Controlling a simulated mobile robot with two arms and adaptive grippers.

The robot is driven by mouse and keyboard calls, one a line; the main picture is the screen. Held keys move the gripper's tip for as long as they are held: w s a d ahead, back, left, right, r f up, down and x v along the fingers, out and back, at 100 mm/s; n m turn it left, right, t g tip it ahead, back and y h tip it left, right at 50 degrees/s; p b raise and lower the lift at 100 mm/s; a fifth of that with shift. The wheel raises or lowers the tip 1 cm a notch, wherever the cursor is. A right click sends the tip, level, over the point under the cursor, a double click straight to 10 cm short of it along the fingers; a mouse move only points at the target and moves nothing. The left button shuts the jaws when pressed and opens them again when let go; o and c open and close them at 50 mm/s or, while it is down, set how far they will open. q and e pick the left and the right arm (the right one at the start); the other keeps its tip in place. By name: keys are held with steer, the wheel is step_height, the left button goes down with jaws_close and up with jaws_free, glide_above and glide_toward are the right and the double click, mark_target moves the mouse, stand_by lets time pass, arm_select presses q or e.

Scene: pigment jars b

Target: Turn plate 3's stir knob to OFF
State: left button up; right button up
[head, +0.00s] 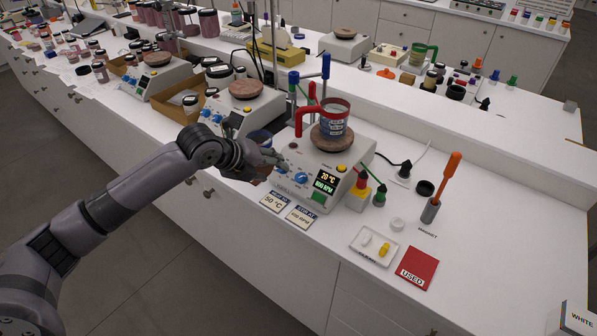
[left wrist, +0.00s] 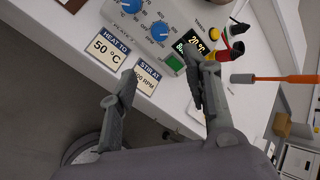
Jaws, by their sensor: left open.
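A white stirring hotplate (head: 322,160) stands on the bench and carries a mug with a red handle (head: 333,118). Its plate number is too small to read surely. Its front has two blue knobs; the right one, the stir knob (head: 301,178), also shows in the left wrist view (left wrist: 160,30). The knob's pointer is too small to read surely. The display (head: 325,182) is lit, with 20 °C and 800 RPM. My left gripper (head: 275,163) is open and empty, in front of the panel's left side. In the left wrist view its fingers (left wrist: 160,66) spread below the stir knob, apart from it.
Cards reading 50 °C (head: 273,202) and 100 RPM (head: 300,217) lie before the hotplate. Another hotplate (head: 238,108) stands behind left.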

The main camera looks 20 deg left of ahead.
mark_target(299, 178)
arm_select(q)
steer(key=p+x, duration=0.2)
steer(key=x, duration=0.8)
steer(key=shift+w, duration=0.3)
steer(key=x, duration=0.3)
steer(key=shift+f+p, duration=0.15)
steer(key=shift+p, duration=0.2)
steer(key=shift+w+d+f, duration=0.25)
steer(key=shift+w+f, duration=0.15)
steer(key=shift+f, duration=0.05)
arm_select(e)
steer(key=shift+s+d+r, duration=0.1)
steer(key=shift+r, duration=1.5)
arm_select(q)
steer(key=shift+c, duration=0.6)
jaws_close()
